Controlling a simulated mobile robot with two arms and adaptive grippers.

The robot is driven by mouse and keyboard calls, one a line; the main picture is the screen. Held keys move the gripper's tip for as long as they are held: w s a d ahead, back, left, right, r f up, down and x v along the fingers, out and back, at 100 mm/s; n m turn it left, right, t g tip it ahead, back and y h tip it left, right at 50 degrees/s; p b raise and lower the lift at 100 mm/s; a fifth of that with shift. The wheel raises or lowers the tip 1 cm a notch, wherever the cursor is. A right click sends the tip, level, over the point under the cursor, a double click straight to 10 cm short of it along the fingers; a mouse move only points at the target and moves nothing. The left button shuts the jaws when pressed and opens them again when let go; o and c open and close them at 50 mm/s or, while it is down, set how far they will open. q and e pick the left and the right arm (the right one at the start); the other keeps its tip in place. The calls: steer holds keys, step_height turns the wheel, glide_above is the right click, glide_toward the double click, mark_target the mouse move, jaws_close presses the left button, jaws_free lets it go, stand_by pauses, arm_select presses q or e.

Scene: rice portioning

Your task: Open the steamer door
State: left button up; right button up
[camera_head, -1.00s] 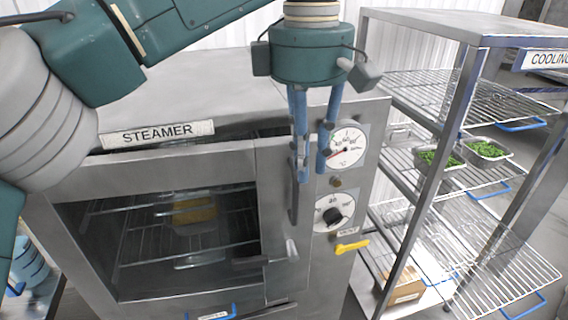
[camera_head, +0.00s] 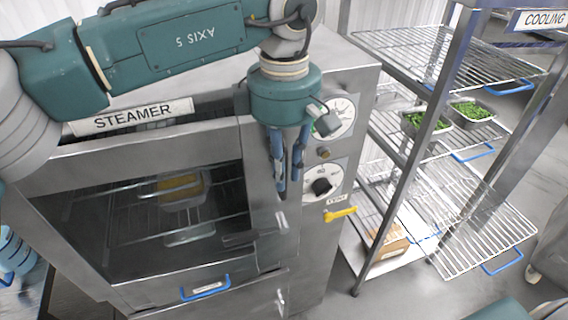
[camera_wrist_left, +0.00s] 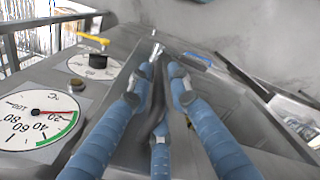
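The steamer (camera_head: 320,235) is a steel cabinet with a "STEAMER" label. Its door (camera_head: 80,272) has a dark window and looks shut. A dark upright handle bar runs along the door's right side, mostly hidden by my left gripper in the head view, with a metal latch end (camera_head: 281,222) below. My left gripper (camera_head: 281,186) points down in front of it. In the left wrist view its blue fingers (camera_wrist_left: 162,75) stand apart, with the dark bar (camera_wrist_left: 156,118) between them. Firm contact cannot be told. My right gripper is not in view.
Two dials and a yellow lever (camera_head: 340,214) sit right of the door. A blue-handled lower panel (camera_head: 205,288) is under the window. A wire cooling rack (camera_head: 478,222) with trays of greens (camera_head: 425,123) stands close on the right. Floor shows at lower right.

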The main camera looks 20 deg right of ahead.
arm_select(q)
steer(key=shift+s+f, duration=0.1)
steer(key=shift+f, duration=0.1)
steer(key=shift+c, duration=0.2)
steer(key=c, duration=0.4)
jaws_close()
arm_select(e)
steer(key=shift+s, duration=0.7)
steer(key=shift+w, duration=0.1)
